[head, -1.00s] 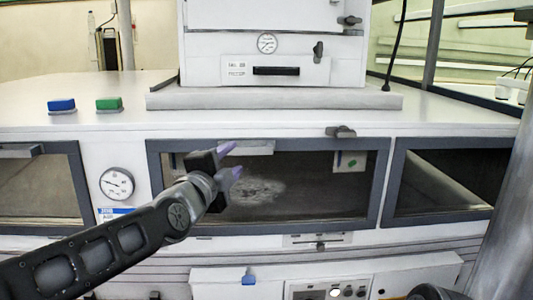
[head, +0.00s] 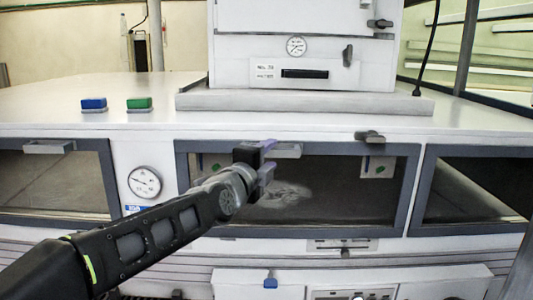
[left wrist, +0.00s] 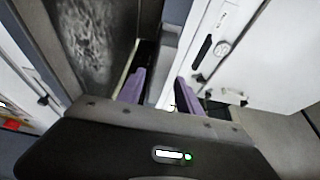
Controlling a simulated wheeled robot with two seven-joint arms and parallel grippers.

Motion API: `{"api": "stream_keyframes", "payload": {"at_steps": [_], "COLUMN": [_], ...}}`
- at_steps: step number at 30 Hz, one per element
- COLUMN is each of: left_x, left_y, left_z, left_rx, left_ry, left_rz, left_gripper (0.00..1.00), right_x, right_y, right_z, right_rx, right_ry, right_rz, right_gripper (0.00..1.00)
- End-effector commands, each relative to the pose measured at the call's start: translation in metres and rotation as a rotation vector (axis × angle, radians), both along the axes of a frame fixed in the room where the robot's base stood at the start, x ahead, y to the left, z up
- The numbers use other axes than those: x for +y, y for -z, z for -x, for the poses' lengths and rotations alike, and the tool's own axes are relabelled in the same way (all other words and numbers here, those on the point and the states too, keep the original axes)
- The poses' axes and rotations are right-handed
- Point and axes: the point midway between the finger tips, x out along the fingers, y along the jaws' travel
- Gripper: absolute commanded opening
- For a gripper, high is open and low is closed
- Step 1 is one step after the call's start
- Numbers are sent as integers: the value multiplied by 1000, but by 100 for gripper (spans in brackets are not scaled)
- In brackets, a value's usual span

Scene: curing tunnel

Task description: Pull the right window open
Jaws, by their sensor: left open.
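The front of the white machine has three dark-framed windows in the head view. The middle window (head: 340,205) has a pale bar handle (head: 289,150) at its top edge. The right window (head: 475,190) shows only in part, with no handle visible on it. My left gripper (head: 267,160) is open in front of the middle window, at the left end of its handle. Its purple fingers appear above and below the handle; contact cannot be told. In the left wrist view my open left gripper (left wrist: 158,90) has a grey bar-like part just beyond and between its fingers. My right gripper is out of view.
A left window (head: 55,185) has its own handle (head: 48,147). A round gauge (head: 145,182) sits between the windows. A dark latch (head: 370,136) is on the top edge. Blue (head: 94,103) and green (head: 139,103) blocks stand on the top surface.

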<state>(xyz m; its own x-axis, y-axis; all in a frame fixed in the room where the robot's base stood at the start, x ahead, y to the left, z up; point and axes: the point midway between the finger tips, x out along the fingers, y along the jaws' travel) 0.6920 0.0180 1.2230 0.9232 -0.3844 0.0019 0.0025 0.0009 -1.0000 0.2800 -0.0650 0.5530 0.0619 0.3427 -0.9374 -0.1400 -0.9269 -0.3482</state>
Motion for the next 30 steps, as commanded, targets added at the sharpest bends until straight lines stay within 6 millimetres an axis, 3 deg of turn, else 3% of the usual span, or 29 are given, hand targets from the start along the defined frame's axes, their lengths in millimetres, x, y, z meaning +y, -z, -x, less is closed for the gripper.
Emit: {"api": "stream_keyframes", "payload": {"at_steps": [6, 15, 30], "left_x": [-9, -11, -10], "left_y": [-1, -1, -1], "left_z": [-22, -24, -24], "left_rx": [0, -1, -1], "left_ry": [-1, 0, -1], "left_rz": [0, 1, 1], "left_gripper": [42, 42, 2], "right_x": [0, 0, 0], "right_y": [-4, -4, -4], "right_z": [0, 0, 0], "right_rx": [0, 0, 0], "right_ry": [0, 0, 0], "right_rz": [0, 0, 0], "right_gripper": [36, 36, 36]}}
